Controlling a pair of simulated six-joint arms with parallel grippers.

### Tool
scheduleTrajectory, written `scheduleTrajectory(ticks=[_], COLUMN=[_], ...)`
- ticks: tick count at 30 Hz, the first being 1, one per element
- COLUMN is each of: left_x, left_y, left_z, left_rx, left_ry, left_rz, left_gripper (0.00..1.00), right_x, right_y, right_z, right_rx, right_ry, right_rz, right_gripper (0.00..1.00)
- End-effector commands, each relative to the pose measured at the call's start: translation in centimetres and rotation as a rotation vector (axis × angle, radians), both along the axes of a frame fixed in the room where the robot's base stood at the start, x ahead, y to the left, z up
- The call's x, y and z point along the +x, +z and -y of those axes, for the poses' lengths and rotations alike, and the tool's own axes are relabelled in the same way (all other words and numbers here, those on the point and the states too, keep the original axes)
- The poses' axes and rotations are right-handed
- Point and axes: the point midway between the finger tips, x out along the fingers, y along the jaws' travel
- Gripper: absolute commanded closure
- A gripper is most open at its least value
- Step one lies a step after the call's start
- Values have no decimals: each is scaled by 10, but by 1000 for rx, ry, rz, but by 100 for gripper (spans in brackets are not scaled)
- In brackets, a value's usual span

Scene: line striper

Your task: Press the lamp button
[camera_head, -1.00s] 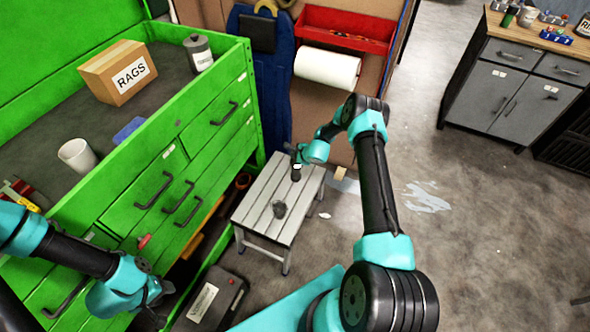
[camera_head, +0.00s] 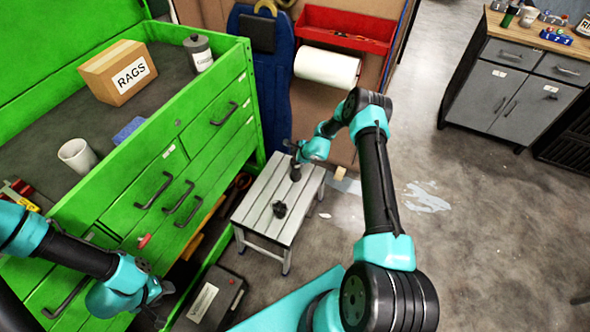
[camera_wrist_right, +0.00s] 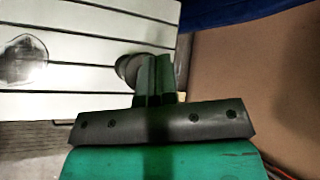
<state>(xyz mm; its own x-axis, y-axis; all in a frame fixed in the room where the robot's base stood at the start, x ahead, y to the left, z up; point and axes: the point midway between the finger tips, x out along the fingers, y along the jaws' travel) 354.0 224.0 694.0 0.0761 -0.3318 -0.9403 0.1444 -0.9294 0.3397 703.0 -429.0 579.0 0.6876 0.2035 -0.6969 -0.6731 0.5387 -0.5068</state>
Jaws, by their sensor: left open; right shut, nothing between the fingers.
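A small dark upright thing (camera_head: 295,172), perhaps the lamp, stands near the far end of the slatted grey stool (camera_head: 262,222). My right gripper (camera_head: 292,147) is just above it, shut and empty. In the right wrist view the shut fingers (camera_wrist_right: 154,78) partly cover a round grey thing (camera_wrist_right: 127,67) on the white slats; whether they touch it I cannot tell. No button can be made out. A dark lump (camera_head: 280,209) lies mid-stool and shows blurred in the right wrist view (camera_wrist_right: 23,60). My left gripper (camera_head: 162,294) is open and empty by the green cabinet's drawers.
The green cabinet (camera_head: 213,107) stands left of the stool, bearing a RAGS box (camera_head: 117,71), a white cup (camera_head: 77,154) and a grey canister (camera_head: 198,52).

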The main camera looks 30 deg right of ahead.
Motion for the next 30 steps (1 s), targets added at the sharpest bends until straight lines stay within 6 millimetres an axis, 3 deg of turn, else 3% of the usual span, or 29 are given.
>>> scheduleTrajectory(ticks=[21,30], left_x=[0,0], left_y=[0,0], left_z=[0,0], left_rx=[0,0], left_ry=[0,0], left_rz=[0,0], left_gripper=[57,57], right_x=[1,0], right_y=[53,59], right_z=[1,0], right_rx=[-2,0], right_ry=[0,0], right_rz=[2,0], right_gripper=[100,100])
